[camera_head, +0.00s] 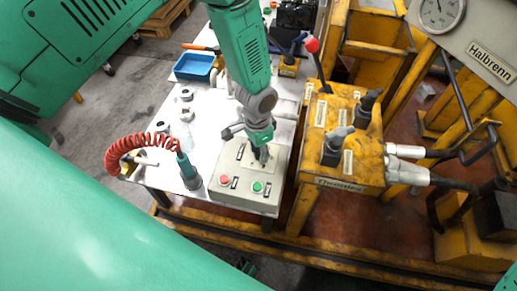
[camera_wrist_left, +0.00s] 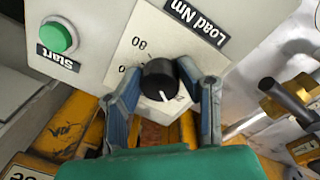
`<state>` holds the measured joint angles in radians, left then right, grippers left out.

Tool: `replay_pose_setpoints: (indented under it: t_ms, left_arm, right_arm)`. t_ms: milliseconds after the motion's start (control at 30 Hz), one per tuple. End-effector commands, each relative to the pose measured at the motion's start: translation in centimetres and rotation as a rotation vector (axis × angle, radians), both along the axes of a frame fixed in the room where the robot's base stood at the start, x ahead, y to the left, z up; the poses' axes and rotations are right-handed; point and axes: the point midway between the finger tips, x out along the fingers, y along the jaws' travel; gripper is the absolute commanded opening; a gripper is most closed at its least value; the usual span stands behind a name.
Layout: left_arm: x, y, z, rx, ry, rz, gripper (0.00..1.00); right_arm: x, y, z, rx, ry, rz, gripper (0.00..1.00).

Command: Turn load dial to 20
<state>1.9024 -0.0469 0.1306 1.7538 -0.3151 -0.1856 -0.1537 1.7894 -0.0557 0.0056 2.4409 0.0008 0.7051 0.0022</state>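The load dial is a round black knob (camera_wrist_left: 158,80) with a white pointer line, under the "Load Nm" label (camera_wrist_left: 197,20) in the left wrist view. Its pointer faces down in that picture; an "80" shows above it and other scale marks are partly covered. My left gripper (camera_wrist_left: 160,75) has one fingertip on each side of the knob, and both seem to touch it. In the head view my left gripper (camera_head: 262,153) reaches down onto the grey control box (camera_head: 236,198) and hides the dial. My right gripper is not in view.
The green Start button (camera_wrist_left: 58,36) sits beside the dial; a red button (camera_head: 223,179) is also on the box. A red coiled hose (camera_head: 140,141) lies left. A yellow valve block (camera_head: 345,178) with levers stands close on the right. A blue tray (camera_head: 194,67) is farther back.

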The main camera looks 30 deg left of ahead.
Motion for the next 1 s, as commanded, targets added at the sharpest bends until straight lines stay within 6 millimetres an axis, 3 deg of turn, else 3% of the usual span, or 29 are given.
replay_pose_setpoints:
  t_ms: [433,467,500,533,867,1000]
  left_arm:
    - [0.7,0.2,0.3,-0.003,-0.015,0.087,0.04]
    - [0.7,0.2,0.3,-0.003,-0.015,0.087,0.36]
    - [0.7,0.2,0.3,-0.001,-0.015,0.087,0.5]
    - [0.7,0.2,0.3,-0.001,-0.014,0.087,0.52]
    - [0.4,0.2,0.4,0.002,-0.008,0.087,0.52]
    - [0.5,0.4,1.9,0.001,-0.01,0.087,0.52]
  right_arm:
    - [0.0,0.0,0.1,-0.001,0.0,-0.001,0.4]
    - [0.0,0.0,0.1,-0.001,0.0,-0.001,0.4]
    - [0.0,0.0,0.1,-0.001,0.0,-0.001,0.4]
    - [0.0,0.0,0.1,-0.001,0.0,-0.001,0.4]
    - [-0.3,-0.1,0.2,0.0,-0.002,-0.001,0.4]
    - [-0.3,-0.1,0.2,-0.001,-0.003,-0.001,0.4]
